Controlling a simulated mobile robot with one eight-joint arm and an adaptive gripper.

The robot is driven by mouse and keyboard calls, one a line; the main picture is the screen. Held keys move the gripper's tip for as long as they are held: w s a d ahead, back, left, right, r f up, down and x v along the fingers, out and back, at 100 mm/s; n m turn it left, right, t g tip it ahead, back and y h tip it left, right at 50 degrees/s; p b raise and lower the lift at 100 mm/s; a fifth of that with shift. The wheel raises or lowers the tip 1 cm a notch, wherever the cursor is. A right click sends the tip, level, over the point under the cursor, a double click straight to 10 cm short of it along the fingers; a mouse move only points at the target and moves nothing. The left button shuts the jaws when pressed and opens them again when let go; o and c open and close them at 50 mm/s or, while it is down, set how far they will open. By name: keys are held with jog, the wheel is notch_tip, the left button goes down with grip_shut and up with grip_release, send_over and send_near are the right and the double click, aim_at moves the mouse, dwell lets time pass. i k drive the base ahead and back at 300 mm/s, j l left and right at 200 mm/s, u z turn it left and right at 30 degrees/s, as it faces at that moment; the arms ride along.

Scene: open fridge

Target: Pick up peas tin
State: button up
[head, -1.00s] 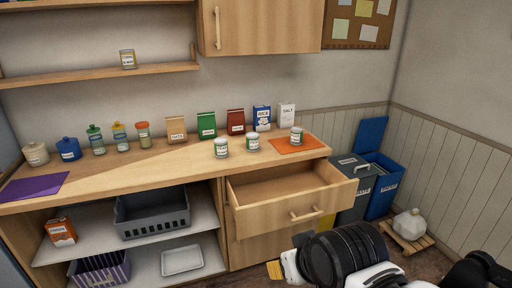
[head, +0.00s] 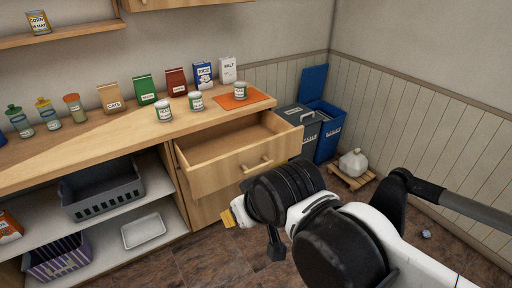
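Three small tins with white and green labels stand upright on the wooden counter: a left tin (head: 163,111), a middle tin (head: 196,101) and a right tin (head: 240,91). The right tin stands on an orange mat (head: 262,97). The print is too small to tell which is the peas tin. My arm reaches in from the lower right. My gripper (head: 230,217) is at its end, low in front of the open drawer and apart from all the tins. Its fingers are mostly hidden, so its opening does not show.
An open, seemingly empty drawer (head: 228,171) juts out below the tins. Several boxes and packets, such as the rice box (head: 203,76), stand behind them. Jars stand at the left. A corn tin (head: 38,22) is on the wall shelf. Bins (head: 326,130) stand to the right.

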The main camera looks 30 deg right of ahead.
aim_at(195, 98)
jog(key=i+j+z, duration=0.2)
jog(key=i+j, duration=0.25)
jog(key=i, duration=0.4)
jog(key=i+j+z, duration=0.2)
jog(key=i+j, duration=0.35)
jog(key=i, duration=0.2)
jog(key=i+j+z, duration=0.2)
jog(key=i+j, duration=0.5)
jog(key=i, duration=0.05)
